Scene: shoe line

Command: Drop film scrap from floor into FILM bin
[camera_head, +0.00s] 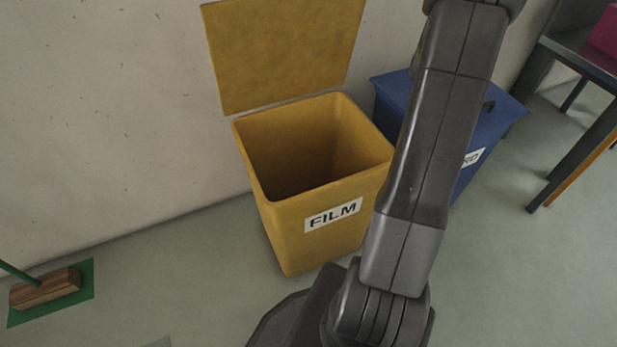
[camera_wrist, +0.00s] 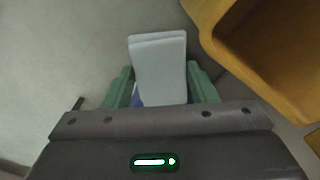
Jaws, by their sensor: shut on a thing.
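The yellow FILM bin (camera_head: 290,215) stands against the wall in the head view with its lid (camera_head: 285,55) raised and its mouth open. Its inside looks empty as far as I can see. In the wrist view the bin's yellow rim (camera_wrist: 240,68) is at the upper right. My gripper (camera_wrist: 160,92) has green fingers and is shut on a pale, whitish folded film scrap (camera_wrist: 158,60), which sticks out ahead of the fingers. The scrap is beside the bin's mouth, not over it, in that view. The head view does not show the gripper's fingers or the scrap.
A blue bin (camera_head: 492,125) with a closed lid and a partly hidden label stands right of the yellow bin, behind my arm. A dark table (camera_head: 580,55) is at the far right. A wooden broom head (camera_head: 45,288) rests on a green patch at the lower left. Floor between is clear.

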